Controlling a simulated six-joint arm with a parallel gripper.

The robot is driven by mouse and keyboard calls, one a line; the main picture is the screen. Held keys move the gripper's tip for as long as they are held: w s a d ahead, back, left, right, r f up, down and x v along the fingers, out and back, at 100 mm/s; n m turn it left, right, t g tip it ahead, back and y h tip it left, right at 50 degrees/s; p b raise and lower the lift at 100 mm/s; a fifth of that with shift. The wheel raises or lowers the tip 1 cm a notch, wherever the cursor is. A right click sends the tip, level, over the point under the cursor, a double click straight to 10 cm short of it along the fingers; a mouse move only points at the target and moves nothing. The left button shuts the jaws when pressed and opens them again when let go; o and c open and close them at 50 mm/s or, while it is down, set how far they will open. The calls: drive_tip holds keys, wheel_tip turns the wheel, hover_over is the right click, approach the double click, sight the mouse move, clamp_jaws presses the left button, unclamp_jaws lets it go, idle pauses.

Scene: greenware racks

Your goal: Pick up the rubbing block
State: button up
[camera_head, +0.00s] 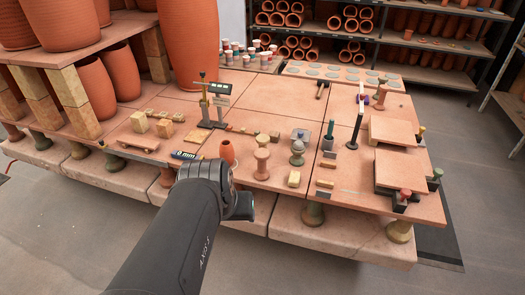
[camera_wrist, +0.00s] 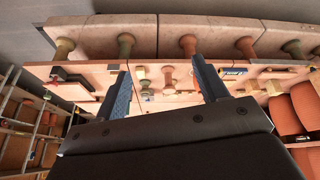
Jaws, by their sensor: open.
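Several small blocks lie on the terracotta-coloured table, and I cannot tell for sure which is the rubbing block. A pale yellow block (camera_head: 294,179) lies near the front edge, right of my gripper. Two larger tan blocks, one at the left (camera_head: 139,122) and one beside it (camera_head: 165,128), stand further left. Small flat brown pieces (camera_head: 325,183) lie to the right. My gripper (camera_wrist: 163,85) is open and empty in the wrist view, its two dark blue fingers spread towards the table. In the head view my wrist hides its fingertips, at the table's front edge.
A dark upright post (camera_head: 355,130) and stacked slabs (camera_head: 400,170) are at the right. Tall clay pots (camera_head: 185,45) stand at the back left. The back middle of the table is fairly clear.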

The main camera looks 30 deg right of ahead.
drive_tip(key=w+d, duration=0.8)
drive_tip(key=w, duration=0.1)
drive_tip(key=m, duration=0.3)
hover_over(295, 176)
drive_tip(key=s+a, duration=0.5)
wheel_tip(295, 176, down, 14)
drive_tip(key=x, duration=1.1)
drive_tip(key=shift+s, duration=0.3)
drive_tip(key=shift+w+d+r+x, duration=0.1)
drive_tip(key=shift+d+x, duration=0.05)
drive_tip(key=shift+x, duration=0.8)
drive_tip(key=shift+w+d+r+x, duration=0.1)
drive_tip(key=shift+d+x, duration=0.05)
drive_tip(key=shift+x, duration=0.85)
drive_tip(key=shift+w+d+x, duration=0.1)
drive_tip(key=shift+d+x, duration=0.05)
drive_tip(key=shift+x, duration=0.8)
drive_tip(key=shift+c, duration=0.5)
drive_tip(key=c, duration=1.1)
